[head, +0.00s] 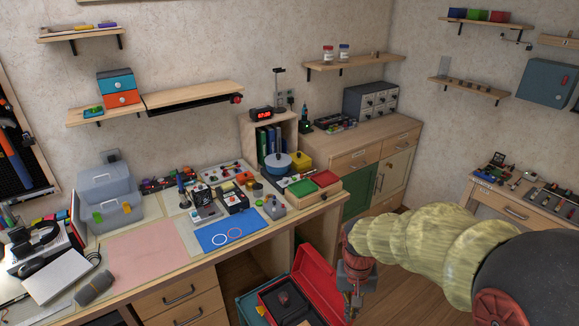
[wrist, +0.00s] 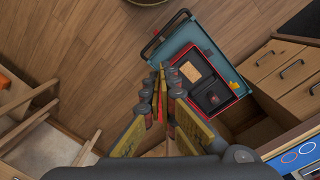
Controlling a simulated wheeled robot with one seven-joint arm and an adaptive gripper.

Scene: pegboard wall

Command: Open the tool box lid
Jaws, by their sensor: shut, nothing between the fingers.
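The red tool box (head: 262,298) stands low on the floor side of the workbench, with a dark interior and a small dark red item inside. Its red lid (head: 322,278) appears raised along the right side of the box. In the wrist view the red tool box (wrist: 238,92) shows a black tray and a tan block, and my gripper's fingers hide its left part. My gripper (wrist: 162,70) is shut and empty, with its tips beside the left edge of the box. In the head view my gripper (head: 354,303) is just right of the lid; contact cannot be told.
A teal cart or case (wrist: 184,38) with a black handle lies under the tool box. The workbench (head: 158,282) with drawers stands close on the left in the head view. Bare wooden floor (wrist: 75,45) is free left of the box in the wrist view.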

